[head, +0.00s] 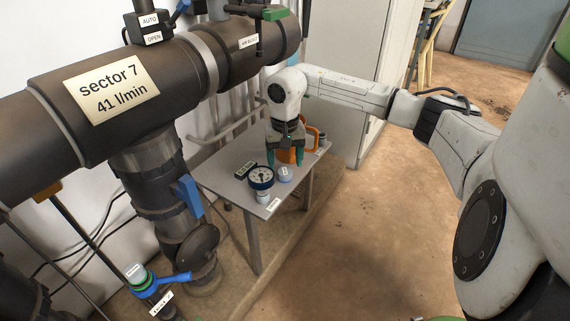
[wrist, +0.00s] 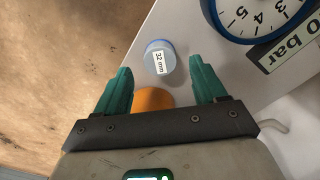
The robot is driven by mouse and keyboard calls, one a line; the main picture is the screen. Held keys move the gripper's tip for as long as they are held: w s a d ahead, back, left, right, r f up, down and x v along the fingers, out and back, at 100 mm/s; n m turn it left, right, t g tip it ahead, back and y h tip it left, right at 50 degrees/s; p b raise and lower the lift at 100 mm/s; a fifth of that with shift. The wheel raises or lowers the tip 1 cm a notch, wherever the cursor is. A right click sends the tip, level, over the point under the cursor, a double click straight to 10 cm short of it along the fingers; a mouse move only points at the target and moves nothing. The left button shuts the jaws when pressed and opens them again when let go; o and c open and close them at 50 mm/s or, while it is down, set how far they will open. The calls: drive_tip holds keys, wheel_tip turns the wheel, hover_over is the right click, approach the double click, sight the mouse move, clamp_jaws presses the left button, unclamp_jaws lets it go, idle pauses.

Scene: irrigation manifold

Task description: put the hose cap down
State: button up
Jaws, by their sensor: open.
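The hose cap (head: 285,174) is a small pale blue-grey round piece on the small grey table. In the wrist view the cap (wrist: 159,57) shows a white "32 mm" label and lies just beyond the fingertips, between their lines. My gripper (head: 285,158) points down over the table, with its teal fingers spread. The wrist view shows the gripper (wrist: 160,72) open, with nothing held between the fingers. I cannot tell the exact height of the fingertips above the table.
A blue-rimmed gauge (head: 261,177) stands left of the cap, with a "bar" sign (wrist: 285,48) beside it. An orange object (wrist: 152,98) is close by the gripper, partly hidden. The table's bare top (head: 222,176) is free at left. A large dark pipe (head: 150,75) runs at left.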

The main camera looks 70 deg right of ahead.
sight(286, 171)
wheel_tip(286, 171, up, 9)
drive_tip(key=p, duration=0.2)
drive_tip(key=shift+p, duration=0.3)
drive_tip(key=shift+s+f, duration=0.1)
drive_tip(key=shift+f, duration=0.05)
